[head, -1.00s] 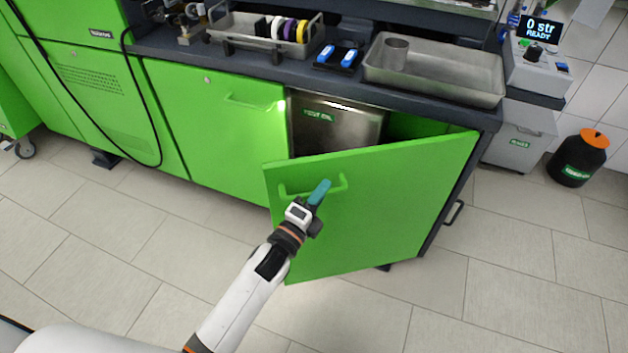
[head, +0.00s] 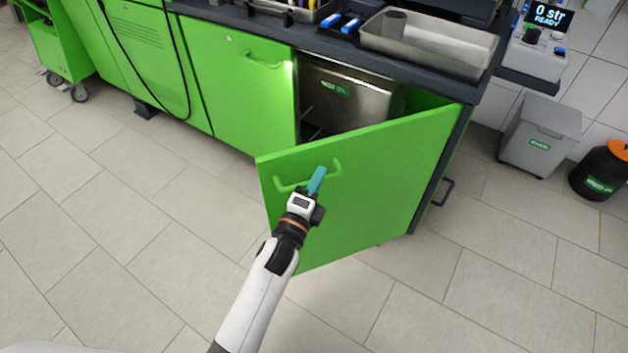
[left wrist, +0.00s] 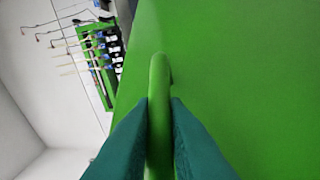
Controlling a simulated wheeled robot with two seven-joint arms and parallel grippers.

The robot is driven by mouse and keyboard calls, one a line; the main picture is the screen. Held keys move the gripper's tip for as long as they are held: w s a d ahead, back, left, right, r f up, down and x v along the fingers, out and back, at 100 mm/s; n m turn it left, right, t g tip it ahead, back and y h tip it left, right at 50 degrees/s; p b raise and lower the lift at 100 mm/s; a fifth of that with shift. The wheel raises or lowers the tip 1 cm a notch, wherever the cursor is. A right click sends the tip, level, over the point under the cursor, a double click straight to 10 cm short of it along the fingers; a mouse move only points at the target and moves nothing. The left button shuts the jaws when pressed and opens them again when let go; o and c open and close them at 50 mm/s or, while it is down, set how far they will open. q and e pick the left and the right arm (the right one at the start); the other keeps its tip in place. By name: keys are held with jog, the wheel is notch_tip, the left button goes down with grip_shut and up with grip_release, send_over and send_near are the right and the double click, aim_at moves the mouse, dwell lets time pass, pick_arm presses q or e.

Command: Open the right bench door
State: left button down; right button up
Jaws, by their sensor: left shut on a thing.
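The right bench door (head: 365,190) is green and stands partly open, swung out from its hinge side on the right. Its green bar handle (head: 335,167) is near the door's free left edge. My left gripper (head: 317,180), with teal fingers, is shut on this handle. In the left wrist view the handle (left wrist: 159,110) runs between the two teal fingers (left wrist: 160,130), with the green door face (left wrist: 240,70) behind it. Inside the open cabinet a metal container (head: 345,95) with a green label shows. The right gripper is not in view.
The closed left bench door (head: 235,85) is beside the opening. A metal tray (head: 430,45) lies on the bench top. A grey bin (head: 540,135) and a black container with an orange lid (head: 600,170) stand at the right. The tiled floor before the door is clear.

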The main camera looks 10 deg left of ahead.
pick_arm(q)
jog(key=shift+w, duration=0.1)
jog(key=c, duration=1.5)
grip_release()
jog(key=shift+o, duration=0.2)
jog(key=v, duration=1.2)
